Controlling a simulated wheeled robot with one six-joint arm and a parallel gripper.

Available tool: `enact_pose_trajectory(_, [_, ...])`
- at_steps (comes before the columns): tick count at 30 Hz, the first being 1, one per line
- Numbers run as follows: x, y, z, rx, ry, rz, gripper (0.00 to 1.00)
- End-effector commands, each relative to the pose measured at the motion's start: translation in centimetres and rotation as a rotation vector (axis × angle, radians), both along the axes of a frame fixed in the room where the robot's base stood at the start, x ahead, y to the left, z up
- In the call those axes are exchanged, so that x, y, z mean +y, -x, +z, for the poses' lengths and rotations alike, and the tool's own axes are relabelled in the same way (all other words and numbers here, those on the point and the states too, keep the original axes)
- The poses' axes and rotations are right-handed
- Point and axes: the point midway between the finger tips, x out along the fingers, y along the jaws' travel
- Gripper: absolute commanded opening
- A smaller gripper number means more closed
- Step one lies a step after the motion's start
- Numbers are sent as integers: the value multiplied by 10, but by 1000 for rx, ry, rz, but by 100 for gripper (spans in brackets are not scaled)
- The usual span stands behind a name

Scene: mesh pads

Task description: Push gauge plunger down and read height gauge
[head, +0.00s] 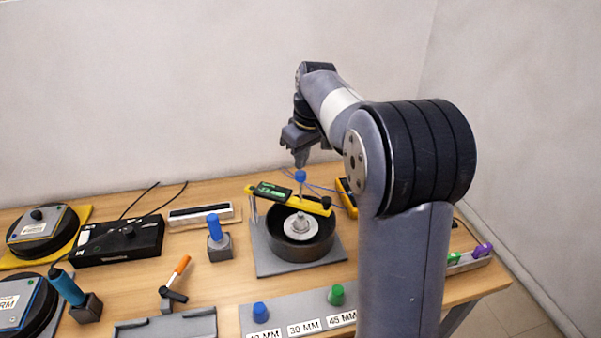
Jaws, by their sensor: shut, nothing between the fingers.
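The height gauge (270,190) is a yellow bar with a dark and green display, lying across a black round pot (318,244) on a grey base plate. Its plunger (300,177) has a blue cap on a thin stem standing up from the bar. A pale stepped disc (300,227) lies inside the pot under the bar. My gripper (301,163) is shut and empty, pointing down just above the blue cap. I cannot tell whether it touches the cap. The display's reading is too small to make out.
A blue-handled tool (214,228) stands in a block left of the pot. An orange-handled tool (180,268) rests on a stand in front. A grey strip with blue (260,313) and green knobs (336,295) lies at the front. A black box (120,242) sits left.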

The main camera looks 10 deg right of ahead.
Motion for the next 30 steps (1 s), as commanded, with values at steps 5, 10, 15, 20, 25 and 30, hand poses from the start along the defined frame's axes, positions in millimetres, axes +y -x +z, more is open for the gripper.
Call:
enact_pose_trajectory(5, [0, 0, 0, 0, 0, 0, 0])
enact_pose_trajectory(10, [0, 0, 0, 0, 0, 0, 0])
enact_pose_trajectory(15, [0, 0, -3, 0, 0, 0, 0])
enact_pose_trajectory(20, [0, 0, -10, 0, 0, 0, 0])
enact_pose_trajectory(25, [0, 0, -16, 0, 0, 0, 0])
enact_pose_trajectory(30, [0, 0, -23, 1, 0, 0, 0])
